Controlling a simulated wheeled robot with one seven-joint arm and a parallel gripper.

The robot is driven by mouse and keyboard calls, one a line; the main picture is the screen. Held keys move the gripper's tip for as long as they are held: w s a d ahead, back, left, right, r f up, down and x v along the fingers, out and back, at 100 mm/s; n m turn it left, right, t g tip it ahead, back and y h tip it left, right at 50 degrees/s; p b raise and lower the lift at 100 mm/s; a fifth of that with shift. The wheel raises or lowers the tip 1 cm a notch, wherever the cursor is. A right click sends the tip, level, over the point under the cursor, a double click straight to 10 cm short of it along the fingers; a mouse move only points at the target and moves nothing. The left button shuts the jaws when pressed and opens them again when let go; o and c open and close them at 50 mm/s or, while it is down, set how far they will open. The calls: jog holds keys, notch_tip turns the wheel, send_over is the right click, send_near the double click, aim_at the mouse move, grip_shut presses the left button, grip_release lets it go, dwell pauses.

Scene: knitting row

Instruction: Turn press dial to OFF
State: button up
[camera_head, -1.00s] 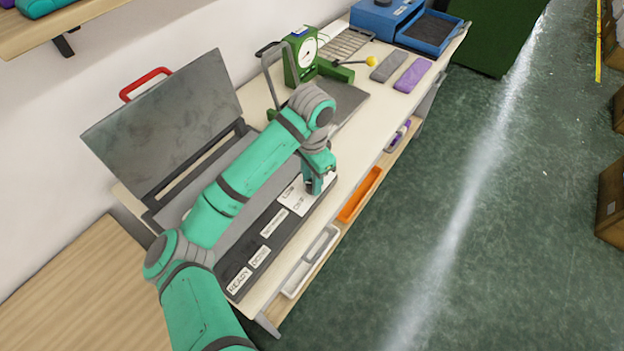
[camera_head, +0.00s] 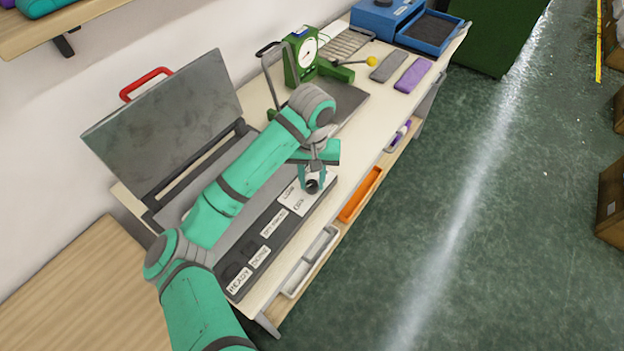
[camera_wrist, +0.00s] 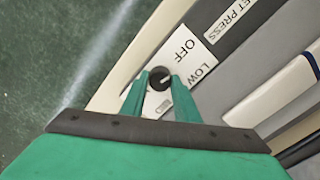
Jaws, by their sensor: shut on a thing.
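The press (camera_head: 165,125) stands open on the bench with its grey plate raised and a red handle on top. Its dial (camera_wrist: 159,77) is a small black knob with a pale mark, beside the white label with OFF (camera_wrist: 184,50) and LOW (camera_wrist: 203,76). The mark appears to slant towards the OFF side, but it is too small to read surely. My gripper (camera_wrist: 158,88) is shut on the dial, one teal finger on each side. In the head view my gripper (camera_head: 313,180) is at the right end of the dark front panel (camera_head: 290,238).
A green gauge stand (camera_head: 302,60) with a yellow-tipped lever is behind my arm. Grey and purple blocks (camera_head: 413,75) and a blue box (camera_head: 385,17) are farther along the bench. Orange (camera_head: 362,193) and white trays (camera_head: 312,262) sit on the lower shelf. The floor at right is open.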

aim_at(311, 183)
jog(key=shift+a+n, duration=0.15)
jog(key=shift+n, duration=0.95)
jog(key=o, duration=1)
jog(key=shift+o, duration=0.2)
jog(key=shift+r, duration=0.1)
notch_tip(311, 183, up, 11)
jog(key=shift+f, duration=0.2)
